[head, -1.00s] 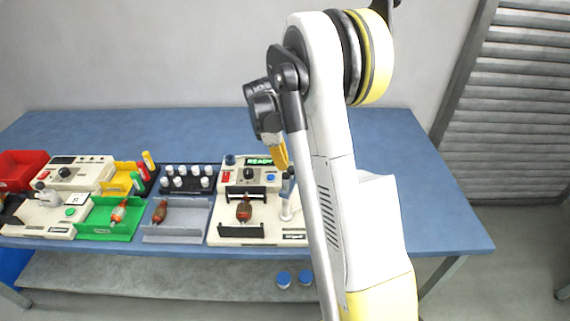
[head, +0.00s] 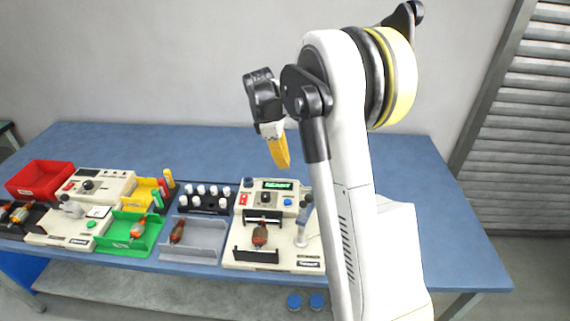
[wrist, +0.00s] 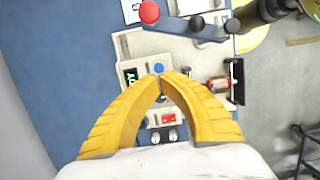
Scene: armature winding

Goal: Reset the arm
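My gripper (head: 283,166) hangs in the air above the bench, clear of everything on it. Its two yellow fingers show in the wrist view (wrist: 161,77), with the tips together and nothing seen between them. Below it is the right-hand station, a cream control box (head: 270,197) with a green "READY" display, a red switch and a blue knob. In front of that box, a reddish-brown armature (head: 260,235) lies in a black cradle on a cream base. The armature also shows in the wrist view (wrist: 217,84).
The blue bench (head: 400,160) also holds a grey tray (head: 190,253) and green bin (head: 120,243), each with an armature, a rack of white-capped pieces (head: 205,206), a yellow bin (head: 144,185), a red bin (head: 38,185) and a left station (head: 60,238). The back strip is clear.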

